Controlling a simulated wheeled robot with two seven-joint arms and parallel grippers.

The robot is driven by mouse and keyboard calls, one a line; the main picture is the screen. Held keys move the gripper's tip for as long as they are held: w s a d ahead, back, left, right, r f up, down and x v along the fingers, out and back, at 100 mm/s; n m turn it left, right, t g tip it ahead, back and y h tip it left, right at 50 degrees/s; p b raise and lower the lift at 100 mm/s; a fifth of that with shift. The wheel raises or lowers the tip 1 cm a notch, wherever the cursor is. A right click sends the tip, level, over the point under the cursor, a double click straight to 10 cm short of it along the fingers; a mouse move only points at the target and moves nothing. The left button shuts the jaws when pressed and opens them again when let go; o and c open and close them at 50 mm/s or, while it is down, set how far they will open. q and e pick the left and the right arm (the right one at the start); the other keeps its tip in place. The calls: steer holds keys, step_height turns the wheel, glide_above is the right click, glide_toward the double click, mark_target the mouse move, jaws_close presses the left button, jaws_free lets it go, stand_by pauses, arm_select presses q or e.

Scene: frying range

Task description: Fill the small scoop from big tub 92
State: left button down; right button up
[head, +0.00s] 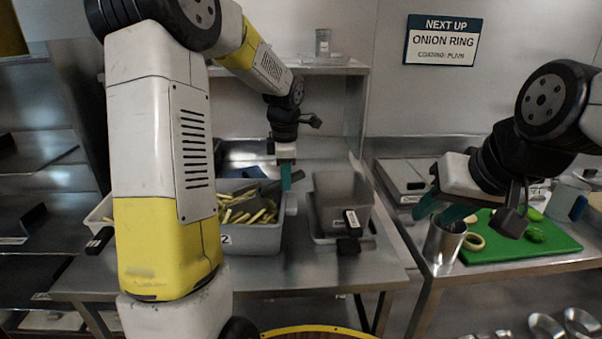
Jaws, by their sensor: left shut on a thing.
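A grey tub (255,238) on the steel table holds pale yellow fries (240,213). Its label shows a "2"; the rest is hidden behind my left arm. My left gripper (286,177) is over the right part of this tub, pointing down, with a teal finger showing. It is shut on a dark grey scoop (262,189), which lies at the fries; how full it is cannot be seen. My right gripper (443,209) is open and empty, well to the right, above a metal cup.
A grey bin (343,190) with black, labelled handles in front stands right of the tub. On the right table are the metal cup (442,246) and a green board (540,245) with onion rings and limes. A shelf (330,69) hangs behind.

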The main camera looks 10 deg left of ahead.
mark_target(263, 188)
arm_select(q)
steer(key=shift+s+a+f, duration=0.1)
steer(key=shift+s+a, duration=0.05)
steer(key=shift+a, duration=0.95)
steer(key=shift+s+a+r, duration=0.1)
steer(key=shift+s+a, duration=0.1)
steer(key=shift+a, duration=0.85)
steer(key=shift+s+a+f, duration=0.1)
steer(key=shift+s+a, duration=0.05)
steer(key=shift+a, duration=0.95)
steer(key=shift+w+d+r+y, duration=0.2)
steer(key=shift+d+r+y, duration=0.7)
steer(key=shift+d+r, duration=0.1)
steer(key=shift+w+d+r+g+y, duration=0.1)
steer(key=shift+d+r+g+y, duration=0.2)
steer(key=shift+d+r+y, duration=0.55)
steer(key=shift+w+d+r+y, duration=0.1)
steer(key=shift+d+r+y, duration=0.2)
steer(key=shift+d, duration=0.25)
steer(key=shift+w+d+r+y, duration=0.1)
steer(key=shift+d+r+y, duration=0.15)
steer(key=shift+d, duration=0.25)
steer(key=shift+w+d+r+y, duration=0.1)
steer(key=shift+d+r+y, duration=0.15)
steer(key=shift+d, duration=0.3)
